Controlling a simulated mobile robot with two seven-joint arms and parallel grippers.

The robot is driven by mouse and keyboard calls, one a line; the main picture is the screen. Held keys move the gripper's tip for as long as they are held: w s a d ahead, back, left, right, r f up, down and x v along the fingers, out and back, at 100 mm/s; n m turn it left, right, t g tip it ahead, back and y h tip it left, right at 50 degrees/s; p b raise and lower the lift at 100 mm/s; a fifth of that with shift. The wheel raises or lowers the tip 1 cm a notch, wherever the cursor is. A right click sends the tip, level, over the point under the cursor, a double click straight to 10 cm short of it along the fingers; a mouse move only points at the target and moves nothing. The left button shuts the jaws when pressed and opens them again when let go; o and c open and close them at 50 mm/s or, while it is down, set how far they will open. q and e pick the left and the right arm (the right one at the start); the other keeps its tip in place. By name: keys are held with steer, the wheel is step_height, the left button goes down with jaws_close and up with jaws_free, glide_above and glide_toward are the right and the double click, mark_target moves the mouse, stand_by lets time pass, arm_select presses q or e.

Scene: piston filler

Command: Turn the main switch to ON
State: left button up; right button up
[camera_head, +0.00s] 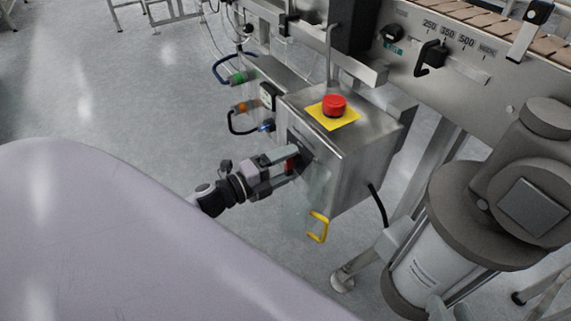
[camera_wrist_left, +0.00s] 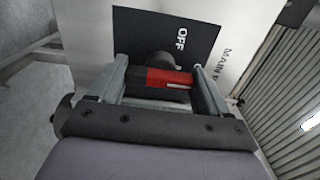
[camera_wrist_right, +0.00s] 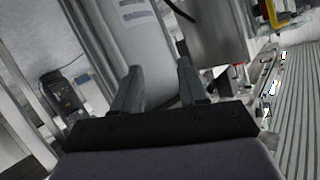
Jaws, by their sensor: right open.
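The main switch (camera_wrist_left: 168,79) has a red and black handle on a black plate marked OFF (camera_wrist_left: 180,38). It is on the side of a steel control box (camera_head: 356,160); in the head view the handle is mostly hidden, with a little red showing. My left gripper (camera_wrist_left: 160,80) has one finger at each end of the handle. The fingers look very close to it, but I cannot tell whether they press on it. The left gripper also shows at the box in the head view (camera_head: 292,166). My right gripper (camera_wrist_right: 160,72) is open and empty, away from the switch.
A red emergency button (camera_head: 334,105) on a yellow plate tops the box. A yellow handle (camera_head: 318,227) is low on the box. A large grey cylinder unit (camera_head: 440,235) stands at the right.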

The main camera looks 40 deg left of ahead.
arm_select(q)
steer(key=o, duration=0.3)
arm_select(e)
steer(key=shift+s+f, duration=0.1)
steer(key=shift+s, duration=0.05)
arm_select(q)
steer(key=shift+s, duration=0.1)
steer(key=p+v, duration=0.1)
steer(key=v, duration=0.6)
arm_select(e)
steer(key=shift+s+d+h, duration=0.15)
steer(key=shift+d+h, duration=0.35)
steer(key=shift+d, duration=0.1)
arm_select(q)
steer(key=shift+s, duration=0.1)
arm_select(e)
steer(key=shift+s, duration=0.1)
